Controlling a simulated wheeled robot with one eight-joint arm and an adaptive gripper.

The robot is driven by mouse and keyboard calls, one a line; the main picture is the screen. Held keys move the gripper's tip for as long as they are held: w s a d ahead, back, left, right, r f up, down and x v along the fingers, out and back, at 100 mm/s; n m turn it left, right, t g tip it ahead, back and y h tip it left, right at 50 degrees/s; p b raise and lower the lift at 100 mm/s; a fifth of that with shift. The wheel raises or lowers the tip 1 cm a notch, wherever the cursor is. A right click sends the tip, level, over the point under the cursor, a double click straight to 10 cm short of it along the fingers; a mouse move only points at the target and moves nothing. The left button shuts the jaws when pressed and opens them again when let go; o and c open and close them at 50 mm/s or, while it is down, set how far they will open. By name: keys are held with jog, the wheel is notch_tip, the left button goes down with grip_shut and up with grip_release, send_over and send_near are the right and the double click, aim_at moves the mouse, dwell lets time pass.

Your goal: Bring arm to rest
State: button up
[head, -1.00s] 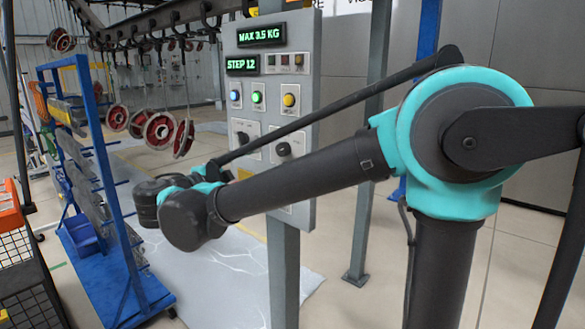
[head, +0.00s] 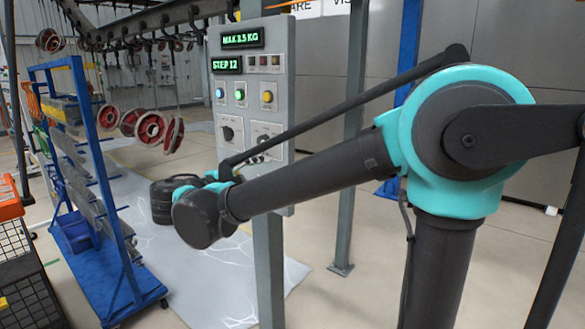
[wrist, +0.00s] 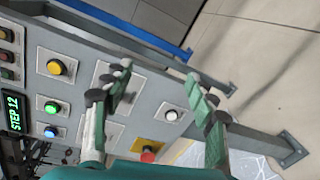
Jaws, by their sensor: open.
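My arm stretches across the head view from the right, with its wrist end in front of the lower part of the grey control panel (head: 280,95). The gripper itself is hidden in the head view. In the wrist view my gripper (wrist: 160,105) is open, with two green and grey fingers apart and nothing between them. The control panel (wrist: 90,75) lies behind the fingers, with a yellow button (wrist: 57,67), a green button (wrist: 51,107), a white button (wrist: 171,115) and a red knob (wrist: 148,156). Its display (head: 227,64) reads STEP 12.
A blue rack (head: 88,120) with grey parts stands at the left. Red wheels (head: 150,128) hang from the overhead conveyor (head: 150,22). An orange and black cage cart (head: 15,250) is at the lower left. Grey posts (head: 350,140) stand near my arm.

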jog(key=d+f+m+g+y, duration=0.35)
jog(key=d+f+g, duration=0.35)
jog(key=d+f, duration=1.2)
jog(key=s+d+f+m+y, duration=0.3)
jog(key=s+d+f+m, duration=0.1)
jog(key=s+f, duration=0.2)
jog(key=s+d+f+m+g+y, duration=0.1)
jog(key=s+d+f+m+y, duration=0.2)
jog(key=f, duration=0.5)
jog(key=shift+s+d+f+m+g+y, duration=0.35)
jog(key=shift+s+m+y, duration=0.3)
jog(key=shift+s+m, duration=0.65)
jog(key=shift+s, duration=0.15)
